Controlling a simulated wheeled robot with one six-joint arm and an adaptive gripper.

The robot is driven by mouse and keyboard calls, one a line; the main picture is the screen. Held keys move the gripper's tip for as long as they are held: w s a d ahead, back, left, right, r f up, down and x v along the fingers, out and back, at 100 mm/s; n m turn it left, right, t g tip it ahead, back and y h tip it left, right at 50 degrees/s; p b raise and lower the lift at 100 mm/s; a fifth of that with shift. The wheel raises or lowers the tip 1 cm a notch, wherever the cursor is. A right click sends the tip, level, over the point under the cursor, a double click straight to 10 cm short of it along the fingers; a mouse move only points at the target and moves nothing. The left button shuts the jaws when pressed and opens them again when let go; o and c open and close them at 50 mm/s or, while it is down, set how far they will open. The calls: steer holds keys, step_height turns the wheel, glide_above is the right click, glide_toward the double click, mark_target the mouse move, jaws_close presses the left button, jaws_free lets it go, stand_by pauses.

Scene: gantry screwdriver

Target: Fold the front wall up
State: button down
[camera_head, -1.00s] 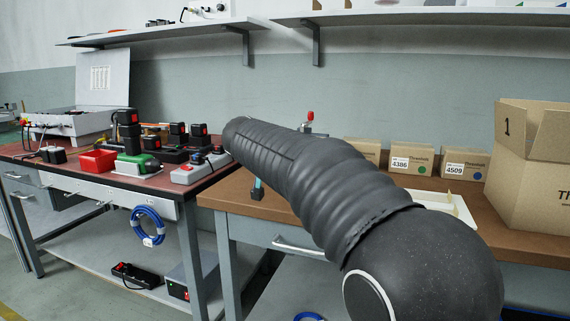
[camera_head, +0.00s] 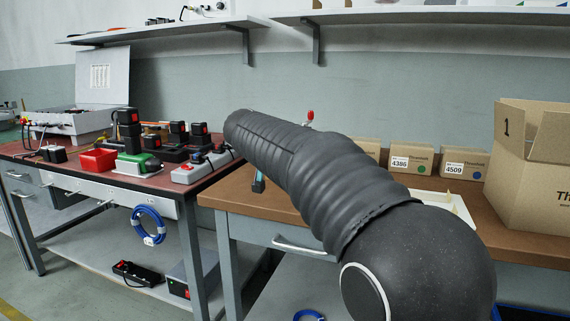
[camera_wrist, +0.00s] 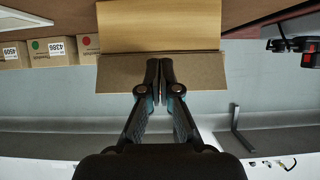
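In the wrist view my gripper (camera_wrist: 160,66) has its two black fingers together, with no clear gap between the tips. The tips overlap a brown cardboard-coloured panel (camera_wrist: 205,72). I cannot tell whether they touch it. A lighter, yellowish panel (camera_wrist: 160,25) adjoins it along a straight crease. The brown panel looks like the wall named in the task, but its exact angle is unclear. In the head view my arm covers this spot. A small black and teal piece (camera_head: 258,184) shows below the arm, and I cannot tell whether it is my gripper.
An open cardboard box (camera_head: 540,185) stands at the right of the brown bench (camera_head: 245,200). Small labelled boxes (camera_head: 412,160) stand along the back beside a white tray (camera_head: 450,205). A shelf (camera_head: 420,18) runs above.

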steer(key=shift+b+v, duration=0.65)
steer(key=shift+v, duration=0.2)
steer(key=s, duration=0.1)
steer(key=s+a+b, duration=0.1)
steer(key=shift+s, duration=0.25)
